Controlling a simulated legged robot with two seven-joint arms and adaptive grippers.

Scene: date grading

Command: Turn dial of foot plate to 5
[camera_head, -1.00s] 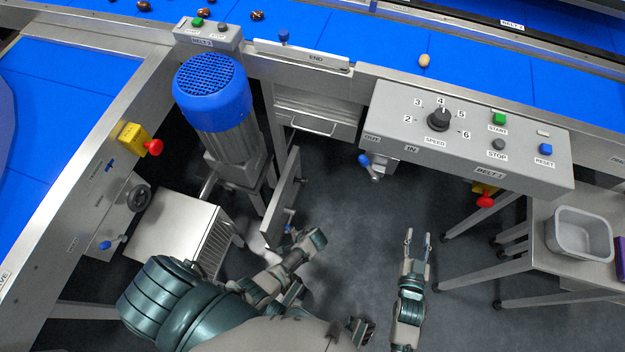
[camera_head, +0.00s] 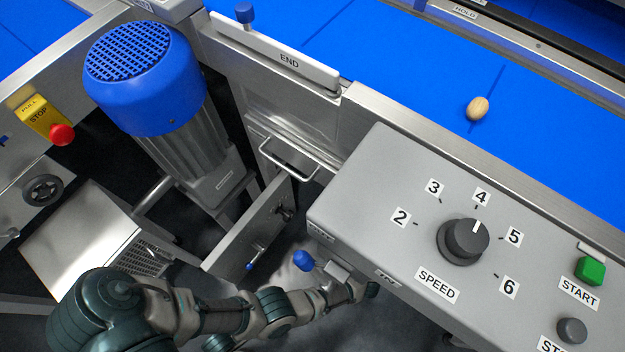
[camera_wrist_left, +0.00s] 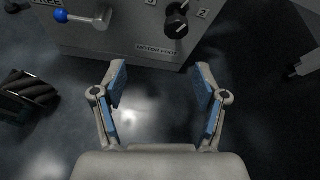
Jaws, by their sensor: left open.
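The foot plate (camera_wrist_left: 125,35), marked MOTOR FOOT, is at the top of the left wrist view. Its black dial (camera_wrist_left: 176,22) sits near the plate's right side, between the digits 3 and 2; other digits are cut off, and I cannot tell its setting. A lever with a blue ball (camera_wrist_left: 62,16) is on the plate's left. In the head view the plate (camera_head: 240,235) stands below the motor, with a small dark dial (camera_head: 285,212). My left gripper (camera_wrist_left: 160,82) is open and empty, short of the plate. My right gripper is not in view.
A grey console (camera_head: 370,190) with a SPEED dial (camera_head: 463,241) pointing near 4 overhangs my left forearm. A ribbed dark part (camera_wrist_left: 28,90) lies left in the wrist view.

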